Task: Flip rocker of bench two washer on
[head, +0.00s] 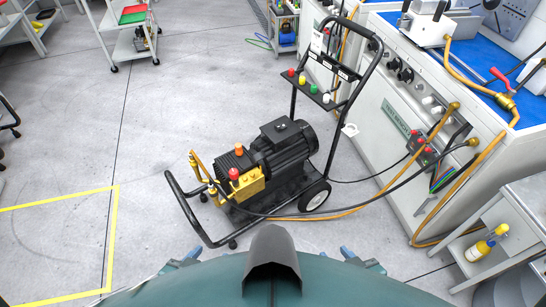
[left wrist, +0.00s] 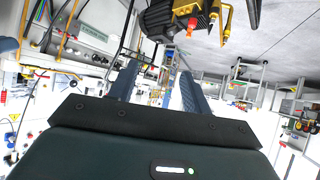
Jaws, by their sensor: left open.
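A pressure washer with a black motor (head: 283,148) and brass pump (head: 243,184) stands on the floor in front of me, on a black wheeled frame. Its upright handle carries a panel (head: 313,88) with red, yellow, green and white knobs. I cannot make out a rocker on it. The motor and pump also show, upside down, at the top of the left wrist view (left wrist: 165,18). My left gripper (head: 183,259) is low in the head view, short of the frame; its fingers (left wrist: 158,88) are apart and empty. My right gripper (head: 361,258) shows only its blue tips.
A bench (head: 400,105) with a blue top, dials and a box with red buttons (head: 421,150) stands at the right. Hoses run from it to the washer.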

